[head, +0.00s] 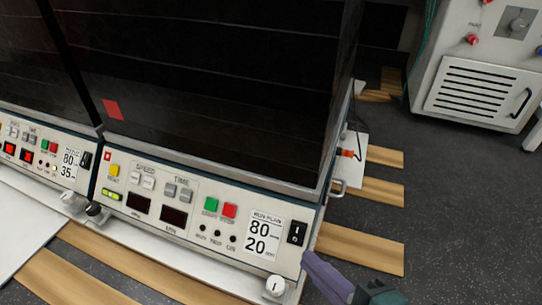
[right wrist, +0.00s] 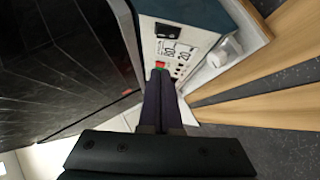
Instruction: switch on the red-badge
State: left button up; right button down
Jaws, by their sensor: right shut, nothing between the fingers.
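The shaker with the red badge (head: 112,109) on its dark front fills the middle of the head view. Its front panel (head: 180,215) has a black rocker power switch (head: 296,233) at the right end, beside the "80 / 20" run plan label (head: 263,235). Green (head: 210,205) and red (head: 229,211) buttons sit left of the label. Its two displays (head: 173,217) are dark. My right gripper (head: 309,258) is shut and empty, its tip just below and right of the switch in the head view; contact cannot be told. In the right wrist view the fingertips (right wrist: 160,73) overlap the panel's buttons. My left gripper is not in view.
A second shaker (head: 30,145) with lit red displays stands at the left. A white knob (head: 275,286) sticks out below the panel's right end. Wooden slats (head: 365,250) lie on the dark floor. A white cabinet (head: 480,85) stands back right.

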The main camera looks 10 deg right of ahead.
aim_at(292, 229)
jog(key=w+f+b, duration=0.2)
jog(key=w, duration=0.1)
jog(key=w+f+b, duration=0.1)
jog(key=w, duration=0.1)
jog(key=shift+w+f, duration=0.15)
jog(key=shift+w, duration=0.1)
jog(key=shift+w+d+f+b, duration=0.25)
jog(key=shift+w+d+b, duration=0.2)
jog(key=shift+a, duration=0.1)
